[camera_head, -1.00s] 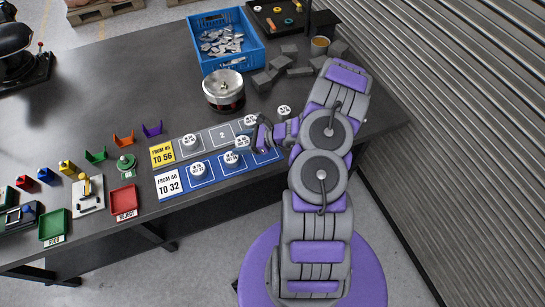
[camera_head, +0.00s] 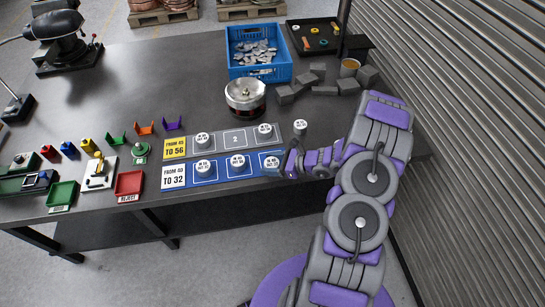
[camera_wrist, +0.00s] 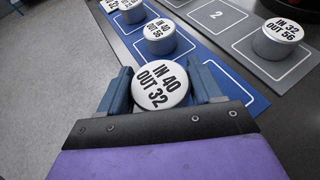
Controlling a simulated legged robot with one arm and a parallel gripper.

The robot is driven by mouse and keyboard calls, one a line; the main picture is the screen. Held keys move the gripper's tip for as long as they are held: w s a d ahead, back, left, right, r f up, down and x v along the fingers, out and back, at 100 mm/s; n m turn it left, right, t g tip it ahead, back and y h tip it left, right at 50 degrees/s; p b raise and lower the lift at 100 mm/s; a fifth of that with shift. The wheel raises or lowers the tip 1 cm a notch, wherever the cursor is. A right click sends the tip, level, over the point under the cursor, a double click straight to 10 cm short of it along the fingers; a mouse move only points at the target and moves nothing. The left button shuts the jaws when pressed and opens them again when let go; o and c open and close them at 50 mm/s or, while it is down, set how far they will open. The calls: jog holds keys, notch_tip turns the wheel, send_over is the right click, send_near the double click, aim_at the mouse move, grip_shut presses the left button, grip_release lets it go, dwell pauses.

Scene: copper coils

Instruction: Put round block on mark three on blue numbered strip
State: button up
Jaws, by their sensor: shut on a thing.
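My gripper (camera_wrist: 163,86) is shut on a white-topped round block (camera_wrist: 161,84) labelled "IN 40 OUT 32", with one blue finger on each side of it. In the head view my gripper (camera_head: 277,165) and the block (camera_head: 271,161) are at the right end of the blue strip (camera_head: 220,173). In the wrist view the outline of the strip's right-end square (camera_wrist: 238,88) shows partly behind the right finger. I cannot tell whether the block touches the strip. Two other round blocks stand on the blue strip, at left (camera_head: 204,168) and middle (camera_head: 238,162).
Behind lies a grey strip (camera_head: 236,139) with round blocks at left (camera_head: 202,140) and right (camera_head: 265,131); its square 2 is empty. Another round block (camera_head: 300,127) stands right of it.

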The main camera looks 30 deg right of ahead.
jog(key=w, duration=0.1)
jog(key=w+d, duration=0.1)
jog(key=w, duration=0.1)
jog(key=w+d, duration=0.1)
jog(key=shift+w+d+f, duration=0.15)
jog(key=shift+d+f, duration=0.1)
jog(key=shift+w+a, duration=0.15)
jog(key=shift+w, duration=0.3)
jog(key=shift+w+d+b, duration=0.2)
jog(key=shift+w+b, duration=0.15)
jog(key=f, duration=0.1)
jog(key=d+f+b, duration=0.1)
jog(key=f, duration=0.1)
jog(key=shift+s+f, duration=0.1)
jog(key=shift+f, duration=0.2)
jog(key=o, duration=0.8)
jog(key=shift+a, duration=0.3)
jog(key=shift+o, duration=1.4)
jog(key=shift+a+r, duration=0.1)
jog(key=shift+a, duration=0.1)
jog(key=shift+o, duration=0.7)
jog(key=shift+d, duration=0.15)
